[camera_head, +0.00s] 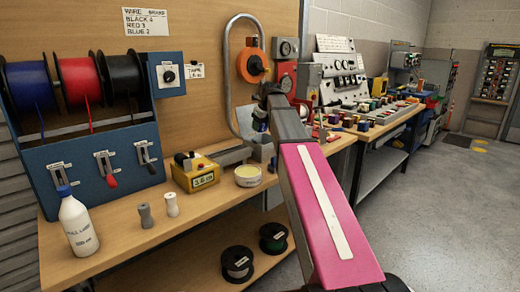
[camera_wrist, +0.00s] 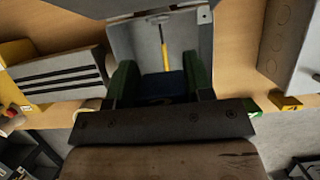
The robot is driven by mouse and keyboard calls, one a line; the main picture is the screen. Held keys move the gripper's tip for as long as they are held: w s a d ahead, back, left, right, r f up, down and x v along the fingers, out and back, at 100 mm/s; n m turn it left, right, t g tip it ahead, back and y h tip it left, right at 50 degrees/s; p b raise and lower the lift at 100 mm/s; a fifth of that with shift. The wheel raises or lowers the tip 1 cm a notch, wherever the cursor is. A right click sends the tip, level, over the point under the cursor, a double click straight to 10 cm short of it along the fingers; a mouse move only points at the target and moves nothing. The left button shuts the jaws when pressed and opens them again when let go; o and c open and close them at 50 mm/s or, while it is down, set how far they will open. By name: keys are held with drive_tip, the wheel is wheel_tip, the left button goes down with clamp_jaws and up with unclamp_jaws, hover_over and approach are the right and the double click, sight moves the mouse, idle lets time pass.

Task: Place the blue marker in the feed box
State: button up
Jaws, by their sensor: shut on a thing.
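In the wrist view the green fingers of my gripper (camera_wrist: 162,70) are shut on a dark blue piece, the blue marker (camera_wrist: 168,86). Its lower part is hidden by the gripper body. Just beyond the fingers is an open grey box (camera_wrist: 192,40) with a thin yellow-handled rod (camera_wrist: 164,58) in it. I cannot tell for sure whether this is the feed box, or whether the marker is inside its opening. In the head view my gripper (camera_head: 261,122) is over the back of the bench, partly hidden by my pink arm, and the marker cannot be made out.
A blue spool rack (camera_head: 85,165) stands left. Two spools (camera_head: 237,264) lie on the shelf below. Floor at right is clear.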

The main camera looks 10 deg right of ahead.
wheel_tip(320, 180, down, 9)
drive_tip(key=shift+f, duration=0.15)
idle(0.4)
drive_tip(key=shift+f, duration=0.6)
drive_tip(key=o, duration=1)
drive_tip(key=shift+r, duration=0.45)
drive_tip(key=v, duration=1.2)
drive_tip(key=shift+r, duration=0.2)
